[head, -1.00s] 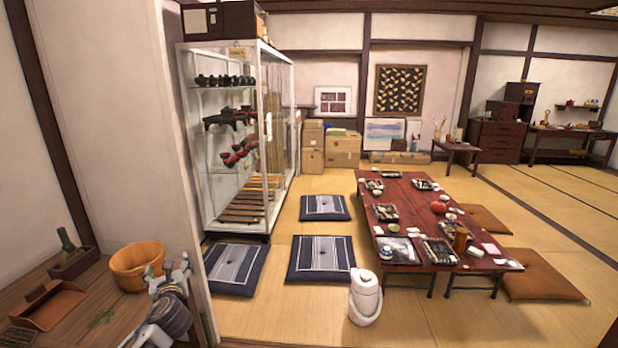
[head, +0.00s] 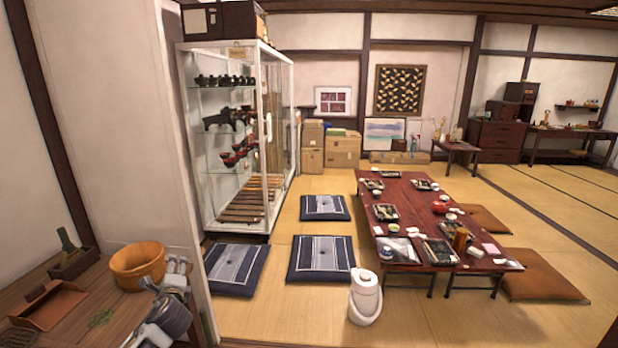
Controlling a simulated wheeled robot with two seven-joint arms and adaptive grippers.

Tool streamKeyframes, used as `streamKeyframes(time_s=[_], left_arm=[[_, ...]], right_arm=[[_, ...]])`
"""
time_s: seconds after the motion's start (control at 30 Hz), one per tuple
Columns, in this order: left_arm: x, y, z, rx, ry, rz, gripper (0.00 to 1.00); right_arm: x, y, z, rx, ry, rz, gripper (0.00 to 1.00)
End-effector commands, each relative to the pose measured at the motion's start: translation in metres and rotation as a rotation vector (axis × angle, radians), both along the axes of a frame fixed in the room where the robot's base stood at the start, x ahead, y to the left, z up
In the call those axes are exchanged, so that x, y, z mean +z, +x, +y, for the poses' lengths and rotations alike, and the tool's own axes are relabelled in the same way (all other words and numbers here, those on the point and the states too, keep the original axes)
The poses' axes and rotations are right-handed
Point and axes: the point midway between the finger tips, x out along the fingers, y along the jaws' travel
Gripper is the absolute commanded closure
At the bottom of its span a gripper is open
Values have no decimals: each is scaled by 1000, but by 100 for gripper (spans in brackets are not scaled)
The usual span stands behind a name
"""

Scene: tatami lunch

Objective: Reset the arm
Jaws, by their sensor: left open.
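My left gripper (head: 168,272) is at the lower left, above the wooden counter and just right of the wooden tub (head: 138,266). Its fingers point up and away, and they are open with nothing visible between them. My left arm's grey and white links run down from it to the bottom edge. I cannot tell whether the gripper touches the tub's side. My right gripper is out of view.
On the counter (head: 85,330) lie a reddish-brown tray (head: 48,303), a dark box with a green item (head: 72,260) and a green sprig. A wall end stands right of my arm. Beyond are a glass cabinet (head: 240,140), a white pot (head: 364,298) and a low set table (head: 350,200).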

Motion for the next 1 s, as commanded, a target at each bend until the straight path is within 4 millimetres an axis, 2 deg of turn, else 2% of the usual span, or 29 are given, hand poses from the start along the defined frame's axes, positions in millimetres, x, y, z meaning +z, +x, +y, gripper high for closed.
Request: streamKeyframes(time_s=[0.37,0.6,0.77,0.8,1.0], left_arm=[[-27,0,-1,119,-431,-118,20],[-56,-2,-11,226,-745,-172,20],[-97,-14,-28,334,-981,-170,20],[-116,-21,-36,374,-1049,-156,20],[-192,-60,-72,525,-1257,-58,20]], right_arm=[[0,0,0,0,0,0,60],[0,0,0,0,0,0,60],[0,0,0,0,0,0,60],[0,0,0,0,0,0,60],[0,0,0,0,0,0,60]])
